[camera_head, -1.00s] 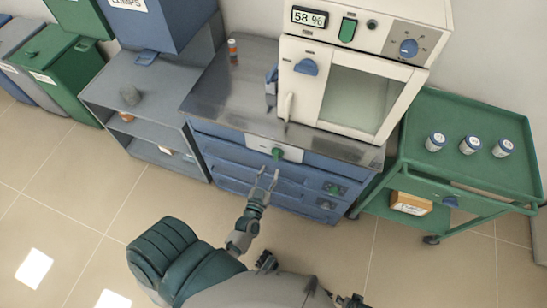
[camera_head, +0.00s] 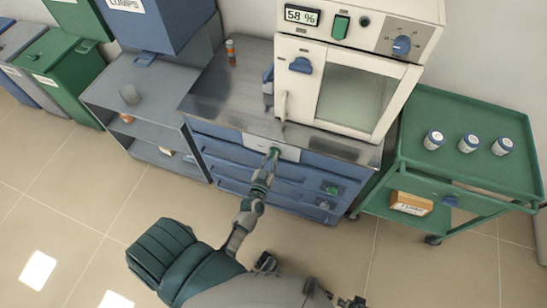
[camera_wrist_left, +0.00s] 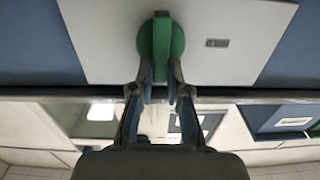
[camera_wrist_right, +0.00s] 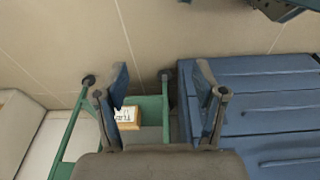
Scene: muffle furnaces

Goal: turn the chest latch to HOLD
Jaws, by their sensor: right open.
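The chest latch is a green knob (camera_head: 275,152) on a pale plate (camera_head: 259,142) at the top front of the blue drawer chest (camera_head: 240,165). In the left wrist view the knob (camera_wrist_left: 162,35) is round, with a bar upright in the picture. My left gripper (camera_head: 267,163) is at the latch. In the left wrist view its two fingers (camera_wrist_left: 162,78) lie close on either side of the bar's lower part and look shut on it. A small dark mark (camera_wrist_left: 217,43) on the plate is unreadable. My right gripper (camera_wrist_right: 160,78) is open and empty, above the floor.
A white furnace (camera_head: 347,80) with a blue handle stands on the chest's metal top, beside an orange-capped bottle (camera_head: 230,50). A green cart (camera_head: 470,110) with several small jars stands right. A grey shelf (camera_head: 150,90) stands left. The floor in front is clear.

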